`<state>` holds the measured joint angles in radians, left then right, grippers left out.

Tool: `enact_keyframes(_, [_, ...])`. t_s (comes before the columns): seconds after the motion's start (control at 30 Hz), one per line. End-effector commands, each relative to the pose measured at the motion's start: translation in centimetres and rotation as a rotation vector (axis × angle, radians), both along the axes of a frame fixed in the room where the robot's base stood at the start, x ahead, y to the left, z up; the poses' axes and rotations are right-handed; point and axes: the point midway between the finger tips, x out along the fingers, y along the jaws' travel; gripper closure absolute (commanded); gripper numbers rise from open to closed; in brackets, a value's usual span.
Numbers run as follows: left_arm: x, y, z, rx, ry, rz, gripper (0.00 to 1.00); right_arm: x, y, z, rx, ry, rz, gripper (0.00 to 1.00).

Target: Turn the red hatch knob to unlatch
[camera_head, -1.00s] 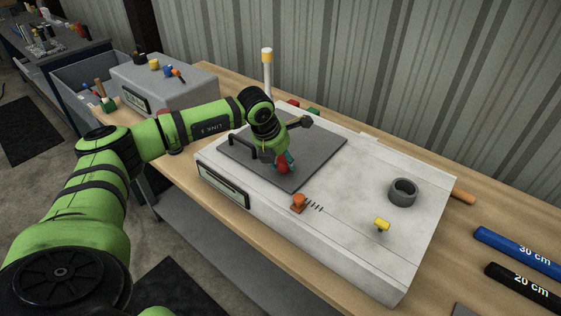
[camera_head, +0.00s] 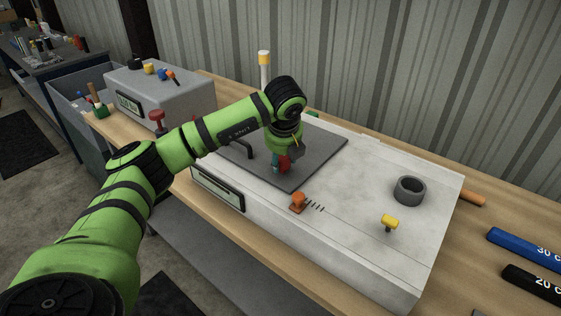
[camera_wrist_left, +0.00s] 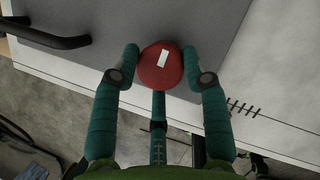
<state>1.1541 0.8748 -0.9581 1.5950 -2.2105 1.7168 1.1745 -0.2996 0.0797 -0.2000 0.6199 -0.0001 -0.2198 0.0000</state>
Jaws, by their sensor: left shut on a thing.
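The red hatch knob (camera_head: 284,165) stands near the front corner of the dark grey hatch plate (camera_head: 318,152) on the white panel box. In the left wrist view the knob (camera_wrist_left: 161,66) is a round red disc with a white rectangular mark, tilted slightly from upright. My left gripper (camera_head: 281,167) is at the knob, with its teal fingers shut on it from both sides. The fingers also show in the left wrist view (camera_wrist_left: 160,72), one on each side of the knob. Part of the knob is hidden by the fingers in the head view. My right gripper is not in view.
A black handle (camera_head: 242,147) stands on the plate left of my gripper. An orange knob (camera_head: 299,202), a yellow knob (camera_head: 390,222) and a grey ring (camera_head: 409,190) are on the white box (camera_head: 350,225). A white post with a yellow band (camera_head: 264,68) rises behind.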

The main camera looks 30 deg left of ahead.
Motion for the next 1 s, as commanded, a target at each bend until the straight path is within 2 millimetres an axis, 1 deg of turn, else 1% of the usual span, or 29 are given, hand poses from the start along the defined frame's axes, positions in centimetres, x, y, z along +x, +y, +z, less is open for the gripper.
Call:
enact_keyframes(0.03, [0.41, -0.20, 0.27, -0.004, -0.019, 0.012, 0.88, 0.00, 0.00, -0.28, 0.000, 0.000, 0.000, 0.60])
enact_keyframes(0.3, [0.44, -0.03, 0.48, -0.002, -0.021, 0.064, 0.88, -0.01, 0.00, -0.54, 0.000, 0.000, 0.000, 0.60])
enact_keyframes(0.67, [0.42, 0.09, 0.55, -0.001, -0.021, 0.070, 0.88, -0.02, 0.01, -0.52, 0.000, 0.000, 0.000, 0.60])
enact_keyframes(0.7, [0.42, 0.09, 0.55, -0.001, -0.021, 0.070, 0.51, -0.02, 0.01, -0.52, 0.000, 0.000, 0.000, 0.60])
enact_keyframes(0.73, [0.42, 0.09, 0.55, -0.001, -0.021, 0.071, 0.39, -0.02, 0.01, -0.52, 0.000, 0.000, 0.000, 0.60])
enact_keyframes(0.77, [0.40, 0.09, 0.53, -0.001, -0.020, 0.070, 0.34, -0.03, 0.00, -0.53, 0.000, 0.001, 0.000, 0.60])
enact_keyframes(1.0, [0.22, 0.08, 0.29, 0.000, -0.011, 0.069, 0.34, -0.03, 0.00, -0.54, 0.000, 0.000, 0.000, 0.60])
